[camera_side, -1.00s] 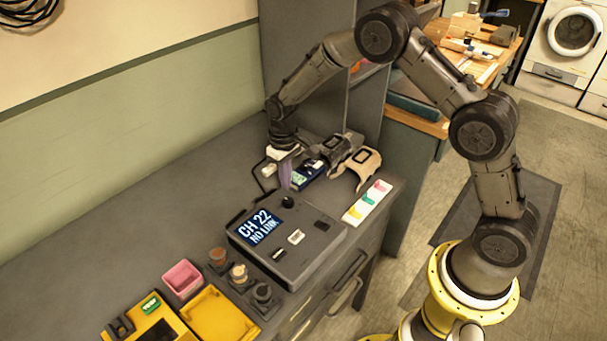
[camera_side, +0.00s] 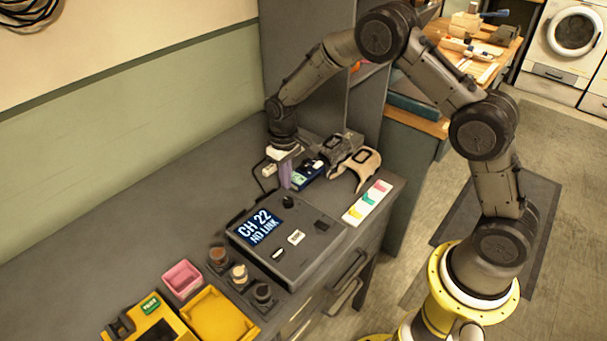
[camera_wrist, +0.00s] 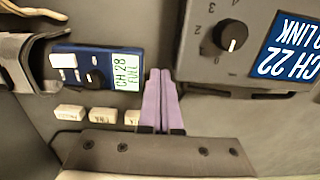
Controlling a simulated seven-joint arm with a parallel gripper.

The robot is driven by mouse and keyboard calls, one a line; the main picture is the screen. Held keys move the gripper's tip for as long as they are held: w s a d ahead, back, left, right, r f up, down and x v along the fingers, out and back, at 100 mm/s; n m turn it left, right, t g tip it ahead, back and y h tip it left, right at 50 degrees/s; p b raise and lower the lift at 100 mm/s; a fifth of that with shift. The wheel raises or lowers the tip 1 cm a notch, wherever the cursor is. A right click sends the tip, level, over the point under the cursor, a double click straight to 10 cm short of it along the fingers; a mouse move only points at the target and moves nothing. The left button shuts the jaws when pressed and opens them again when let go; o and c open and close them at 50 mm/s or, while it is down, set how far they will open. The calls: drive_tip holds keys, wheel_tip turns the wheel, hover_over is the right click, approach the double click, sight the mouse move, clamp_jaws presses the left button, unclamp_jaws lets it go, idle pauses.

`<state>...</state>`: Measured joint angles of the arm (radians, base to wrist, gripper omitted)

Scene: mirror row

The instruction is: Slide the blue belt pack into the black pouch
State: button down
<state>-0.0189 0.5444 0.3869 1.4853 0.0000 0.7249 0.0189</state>
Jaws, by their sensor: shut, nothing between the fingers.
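The blue belt pack (camera_side: 311,170) lies flat on the bench, and its lit screen reads CH 28 FULL in the wrist view (camera_wrist: 92,74). The black pouch (camera_side: 337,152) lies beyond it in the side view. In the wrist view the pouch (camera_wrist: 22,75) is cut off by the left edge, and the pack's far end is at its mouth, between its side walls. How deep the pack sits I cannot tell. My gripper (camera_side: 286,185) is shut and empty, its purple fingers (camera_wrist: 161,88) low beside the pack's screen end, on the side away from the pouch.
A tan pouch (camera_side: 369,160) lies beside the black one. The grey console (camera_side: 318,241) showing CH 22 NO LINK is close to my fingers. Small labelled white blocks (camera_wrist: 102,114) lie near the pack. A white card with coloured tabs (camera_side: 358,212) lies at the bench edge.

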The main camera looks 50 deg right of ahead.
drive_tip(key=shift+f, duration=0.5)
idle(0.4)
drive_tip(key=shift+f, duration=0.35)
drive_tip(key=shift+f, duration=0.25)
drive_tip(key=shift+s+d+f, duration=0.1)
